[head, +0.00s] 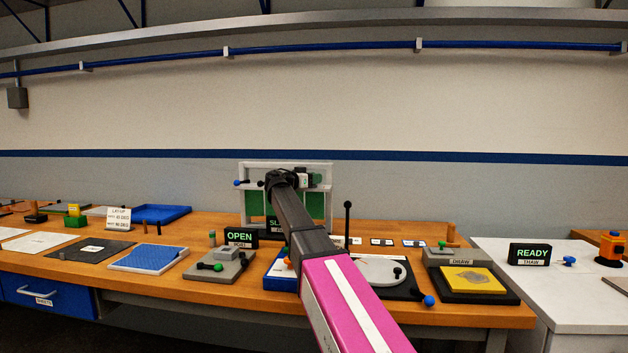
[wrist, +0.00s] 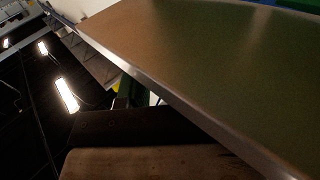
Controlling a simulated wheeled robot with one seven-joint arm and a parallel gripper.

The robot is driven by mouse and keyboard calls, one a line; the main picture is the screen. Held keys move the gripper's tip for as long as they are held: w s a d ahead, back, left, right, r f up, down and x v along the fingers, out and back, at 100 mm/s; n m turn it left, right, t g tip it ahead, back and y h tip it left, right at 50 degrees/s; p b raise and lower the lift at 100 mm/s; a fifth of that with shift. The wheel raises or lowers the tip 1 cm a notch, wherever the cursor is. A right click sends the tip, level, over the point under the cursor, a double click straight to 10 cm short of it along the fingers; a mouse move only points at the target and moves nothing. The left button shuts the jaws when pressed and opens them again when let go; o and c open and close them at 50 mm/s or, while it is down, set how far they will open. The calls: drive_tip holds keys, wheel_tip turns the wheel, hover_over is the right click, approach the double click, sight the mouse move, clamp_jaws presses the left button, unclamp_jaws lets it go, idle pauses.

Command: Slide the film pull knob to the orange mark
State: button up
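My gripper (head: 290,179) is at the end of my arm, in front of the upper bar of a white frame (head: 243,205) with green panels. Its fingers are too small and dark in the head view to show whether they are open. I cannot tell which knob is the film pull knob. Small knobs show on several fixtures, among them a blue one (head: 237,183) at the frame's left and a green one (head: 441,245) on the DRAW fixture. A small orange patch (head: 288,263) shows beside my arm, over a blue-edged tray (head: 274,284) that my arm partly hides.
The wooden bench (head: 225,298) is crowded with fixtures. An OPEN display (head: 240,237) stands left of my arm and a thin black post (head: 347,222) right of it. A yellow plate (head: 466,280) lies farther right. In the wrist view a large brown panel (wrist: 210,70) fills the upper right.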

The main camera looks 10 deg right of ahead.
sight(324, 187)
clamp_jaws()
drive_tip(key=shift+s+d, duration=0.2)
drive_tip(key=shift+d, duration=0.45)
drive_tip(key=shift+s+d, duration=0.25)
drive_tip(key=shift+d, duration=0.35)
drive_tip(key=shift+s+d, duration=0.2)
drive_tip(key=shift+d, duration=0.45)
drive_tip(key=shift+o, duration=2.4)
unclamp_jaws()
drive_tip(key=v, duration=1.1)
drive_tip(key=shift+w, duration=0.1)
